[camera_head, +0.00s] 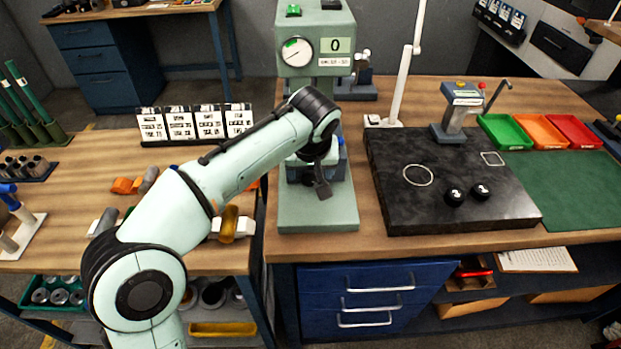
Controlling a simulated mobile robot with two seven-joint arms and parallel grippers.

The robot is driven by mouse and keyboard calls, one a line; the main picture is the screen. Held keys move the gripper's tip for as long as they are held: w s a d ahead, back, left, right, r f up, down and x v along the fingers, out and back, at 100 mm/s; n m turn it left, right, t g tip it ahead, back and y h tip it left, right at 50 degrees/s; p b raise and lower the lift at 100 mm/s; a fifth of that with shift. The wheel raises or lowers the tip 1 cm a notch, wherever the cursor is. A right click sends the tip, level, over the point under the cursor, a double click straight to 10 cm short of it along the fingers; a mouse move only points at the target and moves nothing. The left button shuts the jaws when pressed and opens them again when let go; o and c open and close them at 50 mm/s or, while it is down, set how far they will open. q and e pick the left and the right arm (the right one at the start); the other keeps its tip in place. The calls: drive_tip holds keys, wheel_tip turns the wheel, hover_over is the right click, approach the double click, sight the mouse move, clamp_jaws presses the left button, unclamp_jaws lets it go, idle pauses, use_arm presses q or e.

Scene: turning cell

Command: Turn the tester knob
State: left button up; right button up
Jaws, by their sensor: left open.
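The tester (317,213) is a pale green bench machine with a round dial (297,52) and a display reading 0. It stands upright at the left end of the right-hand bench. My left arm reaches in from the lower left, and my left gripper (322,186) is open in front of the tester's lower middle, above its base. The gripper and wrist hide much of that part, and I cannot make out the knob. I cannot tell whether the gripper touches the tester. My right gripper is not in view.
A dark stone plate (440,205) with two black round pieces lies right of the tester. Green, orange and red trays (541,131) stand behind a green mat (570,188). A white lamp post (402,85) rises behind the plate. A card stand (195,124) sits on the left bench.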

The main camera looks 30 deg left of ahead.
sight(313, 175)
use_arm(q)
drive_tip(key=shift+x, duration=1.8)
drive_tip(key=c, duration=1.1)
drive_tip(key=shift+o, duration=0.3)
drive_tip(key=shift+r+p, duration=0.15)
drive_tip(key=shift+p, duration=0.15)
drive_tip(key=g+y+p, duration=0.1)
drive_tip(key=y+p, duration=0.1)
drive_tip(key=p, duration=0.1)
drive_tip(key=shift+w+d+m, duration=0.1)
drive_tip(key=shift+d+m, duration=0.1)
drive_tip(key=shift+m, duration=0.1)
drive_tip(key=shift+a+g+y+p, duration=0.1)
drive_tip(key=shift+g+y+p, duration=0.2)
drive_tip(key=shift+y+p, duration=0.2)
drive_tip(key=o, duration=1)
